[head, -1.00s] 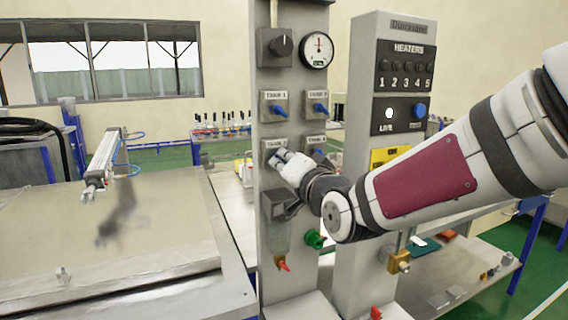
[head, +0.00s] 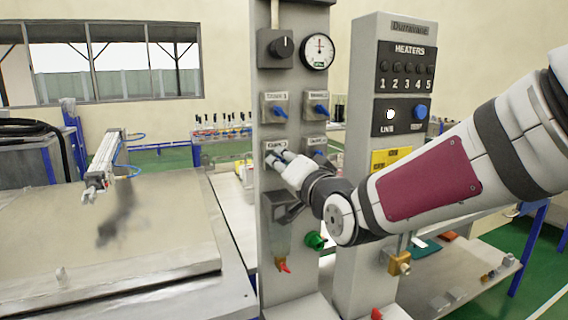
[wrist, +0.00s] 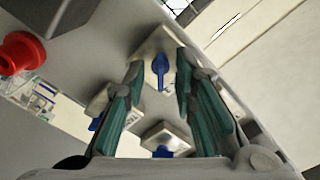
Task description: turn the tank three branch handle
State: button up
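The tank three branch handle is a blue lever on a pale plate (head: 268,147), the lower left of the plates on the grey column. In the head view my gripper (head: 277,159) is at this plate and mostly hides the lever. In the wrist view the blue handle (wrist: 160,68) stands between the two green-padded fingers of my gripper (wrist: 159,66). The fingers are apart, with a visible gap on each side of the handle.
Blue handles for other branches sit close by, at upper left (head: 277,107), upper right (head: 317,105) and lower right (head: 317,153). A regulator box (head: 281,205) is just below my gripper.

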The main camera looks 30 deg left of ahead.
jog(key=v, duration=1.1)
jog(key=shift+s+d, duration=0.2)
jog(key=shift+s, duration=0.05)
jog(key=s+d+f+h, duration=0.15)
jog(key=d+h, duration=0.25)
jog(key=d, duration=0.5)
jog(key=d+f+m+g+h, duration=0.1)
jog(key=d+f+h, duration=0.25)
jog(key=d, duration=0.45)
jog(key=s+d+f+h, duration=0.1)
jog(key=d+h, duration=0.4)
jog(key=d, duration=0.4)
jog(key=s+d+f+g, duration=0.2)
jog(key=s+d, duration=0.3)
jog(key=s, duration=0.4)
jog(key=s+d+f+g+h, duration=0.1)
jog(key=s+d+f+g, duration=0.2)
jog(key=s+d, duration=0.3)
jog(key=s+g, duration=0.1)
jog(key=s, duration=0.2)
jog(key=shift+d+p, duration=0.2)
jog(key=shift+p, duration=0.1)
